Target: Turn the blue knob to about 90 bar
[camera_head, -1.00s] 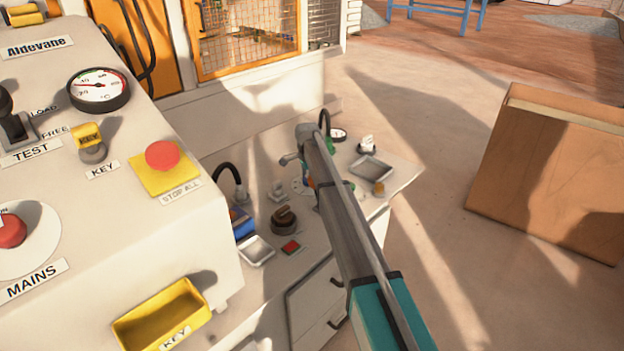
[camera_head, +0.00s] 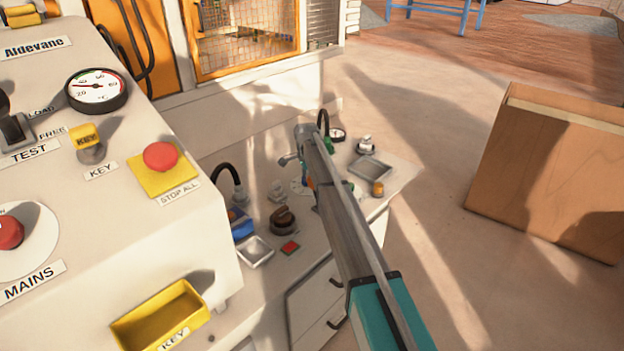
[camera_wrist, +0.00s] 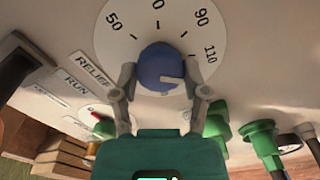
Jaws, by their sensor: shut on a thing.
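In the wrist view the blue knob (camera_wrist: 157,60) sits at the centre of a round white dial (camera_wrist: 120,38) with numbers 50, 90 and 110 readable and another partly cut off at the top. A white mark on the knob's face points to the right, on the 110 side. My gripper (camera_wrist: 160,74) is shut on the knob, one finger at each side. In the head view my arm reaches down to the low bench, and its grey link hides the knob and fingers.
The wrist view shows a RELIEF/RUN selector plate (camera_wrist: 88,75) left of the dial and green fittings (camera_wrist: 262,138) at right. A wooden box (camera_head: 550,170) stands at right.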

